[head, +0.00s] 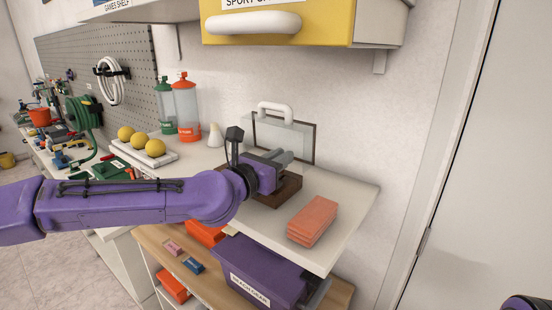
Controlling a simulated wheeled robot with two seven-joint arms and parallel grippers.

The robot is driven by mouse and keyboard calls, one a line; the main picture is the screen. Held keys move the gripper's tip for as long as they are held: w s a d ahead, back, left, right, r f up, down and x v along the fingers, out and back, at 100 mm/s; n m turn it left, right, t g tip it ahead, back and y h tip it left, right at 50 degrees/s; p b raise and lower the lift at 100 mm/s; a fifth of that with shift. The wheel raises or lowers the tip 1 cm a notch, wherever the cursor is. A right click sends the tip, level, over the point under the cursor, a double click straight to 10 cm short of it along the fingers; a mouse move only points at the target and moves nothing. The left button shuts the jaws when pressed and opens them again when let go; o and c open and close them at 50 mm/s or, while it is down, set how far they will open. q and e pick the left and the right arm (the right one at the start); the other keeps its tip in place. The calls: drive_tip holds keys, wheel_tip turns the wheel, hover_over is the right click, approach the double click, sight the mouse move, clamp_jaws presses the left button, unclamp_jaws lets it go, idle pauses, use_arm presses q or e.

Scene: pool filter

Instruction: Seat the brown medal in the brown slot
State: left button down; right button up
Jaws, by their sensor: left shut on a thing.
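My left gripper (281,161) is over the white worktop, at a dark brown block (287,192). The arm comes across from the left and covers part of the block. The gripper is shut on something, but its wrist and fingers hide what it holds. I cannot make out the brown medal or the brown slot. A purple part of my own body shows at the bottom right corner; no right gripper fingers show.
A stack of orange-red slabs (313,221) lies right of the block on the worktop (345,193). A clear panel with a white handle (277,112) stands behind. Bottles (186,108) and yellow balls (155,147) are at the left. A purple bin (262,270) sits below.

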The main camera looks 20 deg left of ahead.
use_arm(q)
drive_tip(key=shift+f, duration=0.2)
drive_tip(key=shift+r, duration=0.15)
drive_tip(key=shift+r+p, duration=0.35)
drive_tip(key=shift+r, duration=0.15)
drive_tip(key=shift+b, duration=0.35)
idle(0.6)
drive_tip(key=shift+f+b, duration=0.75)
drive_tip(key=shift+r, duration=0.15)
drive_tip(key=shift+r+p, duration=0.5)
